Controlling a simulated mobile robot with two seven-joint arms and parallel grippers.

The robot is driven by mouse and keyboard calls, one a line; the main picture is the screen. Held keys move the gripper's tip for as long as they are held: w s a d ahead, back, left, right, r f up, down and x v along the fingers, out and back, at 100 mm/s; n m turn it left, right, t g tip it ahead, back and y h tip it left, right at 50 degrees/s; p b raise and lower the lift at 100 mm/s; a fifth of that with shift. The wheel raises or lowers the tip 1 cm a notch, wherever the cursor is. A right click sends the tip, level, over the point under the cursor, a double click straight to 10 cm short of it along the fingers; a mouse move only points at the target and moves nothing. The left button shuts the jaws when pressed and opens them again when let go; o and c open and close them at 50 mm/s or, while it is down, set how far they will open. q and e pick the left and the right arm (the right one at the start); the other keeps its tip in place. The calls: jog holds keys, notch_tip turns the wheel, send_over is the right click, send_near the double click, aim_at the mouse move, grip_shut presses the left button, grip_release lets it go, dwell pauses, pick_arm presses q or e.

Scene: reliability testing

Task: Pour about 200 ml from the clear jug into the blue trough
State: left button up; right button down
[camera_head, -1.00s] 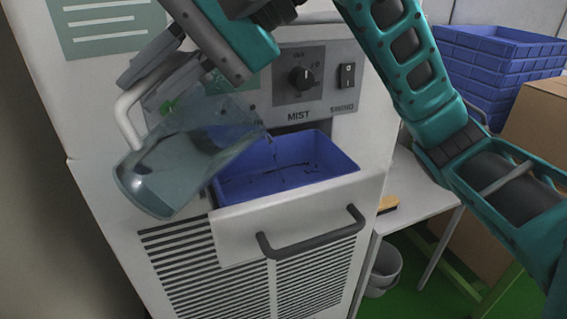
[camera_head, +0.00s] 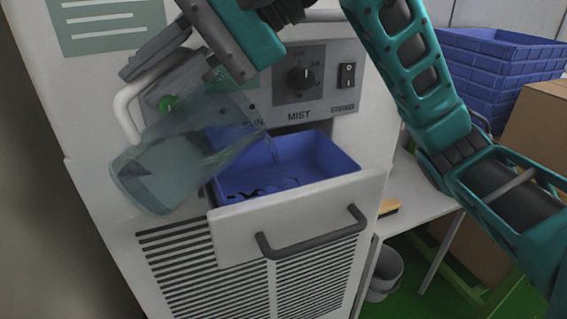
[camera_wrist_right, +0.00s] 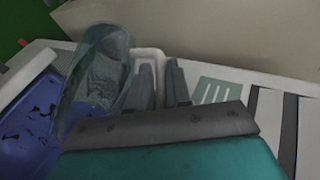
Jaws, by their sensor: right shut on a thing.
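The clear jug (camera_head: 172,168) is tilted, its mouth toward the right, and holds water. Its spout is over the left part of the blue trough (camera_head: 335,152), and a thin stream falls from it. The trough sits in the pulled-out drawer and has liquid with dark marks on its floor. My right gripper (camera_head: 150,75) is shut on the jug's white handle (camera_head: 124,112). In the right wrist view the jug (camera_wrist_right: 98,85) is beside the gripper fingers (camera_wrist_right: 161,85), with the trough (camera_wrist_right: 28,125) at lower left. My left gripper is not in view.
The drawer front (camera_head: 290,217) has a dark handle (camera_head: 312,236). The machine panel with a knob (camera_head: 301,78) and switch (camera_head: 346,75) stands close behind the jug. Blue crates (camera_head: 500,75), a cardboard box (camera_head: 535,120) and a grey bucket (camera_head: 385,272) are at right.

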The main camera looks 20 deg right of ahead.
pick_arm(q)
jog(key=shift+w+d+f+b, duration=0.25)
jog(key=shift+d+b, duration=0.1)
jog(key=shift+b, duration=0.6)
pick_arm(e)
jog(key=shift+w+d+y, duration=0.1)
jog(key=shift+d+y, duration=0.4)
jog(key=shift+y, duration=0.1)
dwell(0.5)
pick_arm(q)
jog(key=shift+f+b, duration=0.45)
pick_arm(e)
jog(key=shift+d+m, duration=0.25)
jog(key=shift+m, duration=0.05)
